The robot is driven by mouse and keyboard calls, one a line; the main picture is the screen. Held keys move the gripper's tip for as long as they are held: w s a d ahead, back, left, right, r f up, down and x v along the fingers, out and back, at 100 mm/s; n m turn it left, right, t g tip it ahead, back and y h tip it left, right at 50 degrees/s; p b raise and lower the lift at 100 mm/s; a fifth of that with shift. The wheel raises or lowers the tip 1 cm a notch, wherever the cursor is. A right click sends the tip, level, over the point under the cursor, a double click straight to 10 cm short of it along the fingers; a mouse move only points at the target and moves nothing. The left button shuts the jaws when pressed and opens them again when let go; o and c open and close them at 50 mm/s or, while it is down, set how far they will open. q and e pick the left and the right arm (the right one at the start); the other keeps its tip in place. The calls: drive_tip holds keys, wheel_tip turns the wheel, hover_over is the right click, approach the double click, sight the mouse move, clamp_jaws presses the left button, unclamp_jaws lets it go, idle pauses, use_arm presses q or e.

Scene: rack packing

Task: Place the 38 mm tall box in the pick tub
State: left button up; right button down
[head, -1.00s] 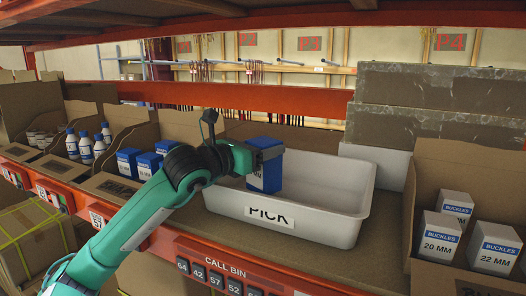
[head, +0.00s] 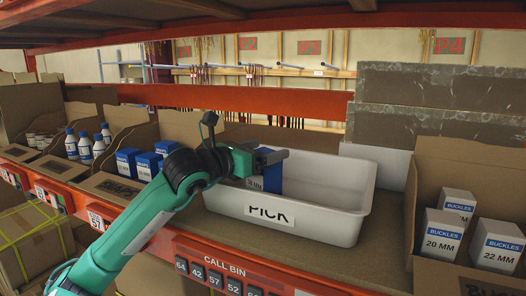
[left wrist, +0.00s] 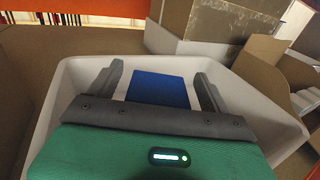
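A blue and white box (head: 272,181), its label partly hidden, is inside the white pick tub (head: 330,222), near the tub's left end. My left gripper (head: 272,160) is at the upper part of the box and covers some of it. In the left wrist view the blue top of the box (left wrist: 158,90) lies between my two fingers (left wrist: 160,88), which are spread with a gap on each side. The box's bottom is hidden by the tub wall. My right gripper is not in view.
Blue-topped boxes (head: 147,165) and white bottles (head: 85,147) stand in cardboard bins to the left. A cardboard bin with buckle boxes (head: 441,236) is at the right. The right part of the tub is empty. A red shelf beam (head: 250,99) runs behind.

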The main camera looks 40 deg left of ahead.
use_arm(q)
drive_tip(key=shift+r+p, duration=0.4)
drive_tip(key=shift+p, duration=0.15)
drive_tip(key=shift+r+p, duration=0.3)
drive_tip(key=shift+p, duration=0.15)
drive_tip(key=shift+s+a+f+b, duration=0.1)
drive_tip(key=shift+s+f+b, duration=0.1)
drive_tip(key=shift+s+b, duration=0.35)
drive_tip(key=shift+s+a+f+b, duration=0.1)
drive_tip(key=shift+s+f+b, duration=0.1)
drive_tip(key=shift+s+b, duration=0.3)
drive_tip(key=s+b, duration=0.1)
drive_tip(key=s, duration=0.1)
drive_tip(key=s+a+b, duration=0.1)
drive_tip(key=s+b, duration=0.1)
drive_tip(key=s, duration=0.1)
drive_tip(key=s+b, duration=0.1)
drive_tip(key=s, duration=0.2)
drive_tip(key=shift+s+a+r, duration=0.15)
drive_tip(key=shift+s+r, duration=0.05)
drive_tip(key=shift+s+a+b, duration=0.1)
drive_tip(key=shift+s+b, duration=0.3)
drive_tip(key=shift+s, duration=0.3)
